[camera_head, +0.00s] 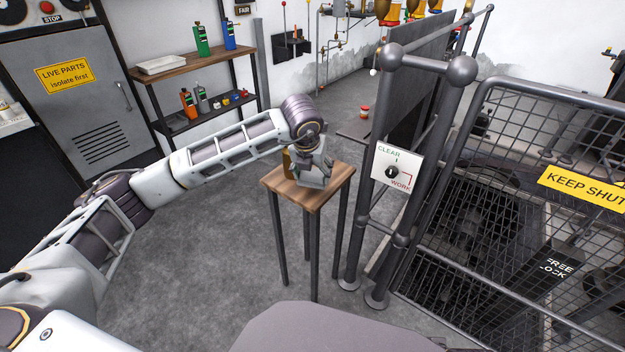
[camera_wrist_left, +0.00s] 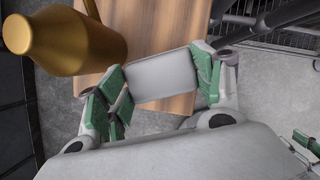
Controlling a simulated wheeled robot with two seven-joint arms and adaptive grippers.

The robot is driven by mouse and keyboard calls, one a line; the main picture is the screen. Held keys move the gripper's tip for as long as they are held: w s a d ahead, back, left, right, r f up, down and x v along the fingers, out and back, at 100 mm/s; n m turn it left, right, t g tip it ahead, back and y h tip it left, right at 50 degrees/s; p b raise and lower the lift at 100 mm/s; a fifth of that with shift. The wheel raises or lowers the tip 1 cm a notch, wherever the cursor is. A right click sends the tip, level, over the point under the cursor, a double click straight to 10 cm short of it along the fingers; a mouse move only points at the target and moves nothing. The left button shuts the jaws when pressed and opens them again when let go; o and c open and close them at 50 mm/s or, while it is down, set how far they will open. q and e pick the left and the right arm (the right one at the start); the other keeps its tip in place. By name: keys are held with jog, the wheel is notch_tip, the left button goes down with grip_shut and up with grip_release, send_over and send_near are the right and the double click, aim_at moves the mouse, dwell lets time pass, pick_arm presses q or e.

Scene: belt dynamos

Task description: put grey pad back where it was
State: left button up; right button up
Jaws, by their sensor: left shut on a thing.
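My left gripper (camera_head: 314,178) is over the top of a small wooden stool table (camera_head: 335,184). In the left wrist view, the green-padded fingers of the left gripper (camera_wrist_left: 160,82) are shut on the grey pad (camera_wrist_left: 163,74), one on each side of it. The pad is a flat, light grey rectangle. It lies over the wooden top; I cannot tell whether it touches the wood. In the head view the gripper largely hides it. A brass bottle-shaped vessel (camera_wrist_left: 75,38) stands beside the pad. My right gripper is not in view.
A metal frame with a CLEAR/WORK switch box (camera_head: 397,167) stands close right of the table. A mesh gate (camera_head: 540,185) with a KEEP SHUT sign is beyond it. A shelf (camera_head: 195,64) with bottles stands at the back left. The floor (camera_head: 225,235) left of the table is clear.

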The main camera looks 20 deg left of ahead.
aim_at(311, 175)
pick_arm(q)
jog(key=shift+f, duration=1.4)
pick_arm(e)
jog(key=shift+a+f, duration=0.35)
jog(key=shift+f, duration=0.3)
pick_arm(q)
jog(key=shift+f+b, duration=0.15)
jog(key=shift+b, duration=0.2)
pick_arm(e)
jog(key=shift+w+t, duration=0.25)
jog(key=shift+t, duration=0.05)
pick_arm(q)
jog(key=o, duration=0.9)
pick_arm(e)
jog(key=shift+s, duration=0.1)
